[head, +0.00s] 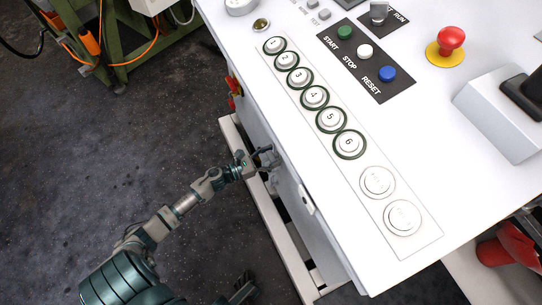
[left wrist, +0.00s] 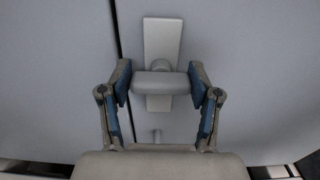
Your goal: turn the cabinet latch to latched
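The cabinet latch is on the side of the white cabinet, in the middle of the head view, where my left gripper (head: 262,158) covers most of it. In the left wrist view the latch handle (left wrist: 160,83) is a grey bar lying crosswise over an upright grey plate (left wrist: 162,40). The fingers of my left gripper (left wrist: 160,80) stand at the two ends of the bar, and their blue pads appear to touch it. A dark door seam runs to the left of the plate.
The white cabinet top (head: 270,20) carries numbered buttons, a control panel (head: 366,55) and a red emergency button (head: 451,38). A light base rail (head: 268,215) runs along the cabinet's foot. A green frame (head: 130,30) stands at the upper left. The dark floor between is open.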

